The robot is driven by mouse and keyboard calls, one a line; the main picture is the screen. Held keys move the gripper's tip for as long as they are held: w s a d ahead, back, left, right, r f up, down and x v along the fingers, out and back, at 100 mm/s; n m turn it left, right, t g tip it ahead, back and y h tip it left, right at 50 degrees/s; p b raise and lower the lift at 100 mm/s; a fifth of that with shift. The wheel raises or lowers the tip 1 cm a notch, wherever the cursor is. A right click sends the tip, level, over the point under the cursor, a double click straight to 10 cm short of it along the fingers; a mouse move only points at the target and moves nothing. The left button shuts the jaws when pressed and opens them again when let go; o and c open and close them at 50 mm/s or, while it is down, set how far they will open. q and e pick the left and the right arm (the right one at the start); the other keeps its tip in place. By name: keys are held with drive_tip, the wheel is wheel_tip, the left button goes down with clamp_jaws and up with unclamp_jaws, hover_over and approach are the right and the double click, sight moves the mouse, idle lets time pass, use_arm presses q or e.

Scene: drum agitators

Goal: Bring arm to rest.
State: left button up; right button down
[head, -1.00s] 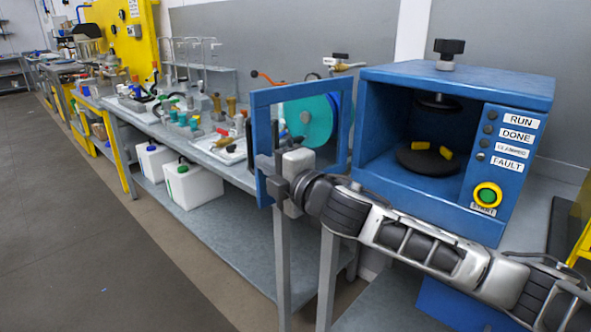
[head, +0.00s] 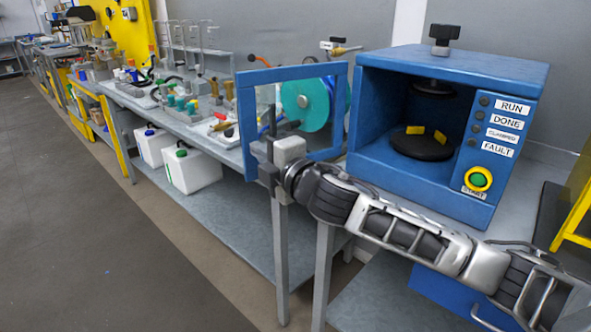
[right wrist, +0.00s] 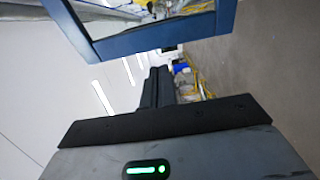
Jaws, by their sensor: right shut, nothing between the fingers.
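The blue agitator (head: 365,152) stands on the bench at right in the head view, its chamber open at the front. A dark round plate (head: 422,148) with yellow pads lies inside, empty on top. Its blue framed door (head: 243,115) is swung out to the left. My right gripper (head: 267,172) is at the door's lower left part, overlapping the frame; I cannot tell whether it touches. It is shut and empty. In the right wrist view its dark fingers (right wrist: 160,88) show below the door frame (right wrist: 150,37). My left gripper is not in view.
A green-yellow start button (head: 478,179) and label panel are on the agitator's front. A long bench with bottles and tools runs to the left, with white canisters (head: 193,170) on its lower shelf. A yellow frame (head: 575,215) stands at right. The floor at left is clear.

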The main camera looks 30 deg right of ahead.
drive_tip(key=s+b, duration=0.1)
drive_tip(key=s, duration=0.8)
drive_tip(key=shift+d, duration=0.15)
drive_tip(key=s+a+f+m+g, duration=0.2)
drive_tip(key=s+f+m, duration=0.15)
drive_tip(key=f, duration=0.65)
drive_tip(key=s+a+f+m+g, duration=0.25)
drive_tip(key=f+m, duration=0.25)
drive_tip(key=f, duration=0.5)
drive_tip(key=s+a+f+m+g, duration=0.2)
drive_tip(key=s+f+m, duration=0.7)
drive_tip(key=s+f, duration=0.4)
drive_tip(key=shift+f+g, duration=0.35)
drive_tip(key=shift+f, duration=0.1)
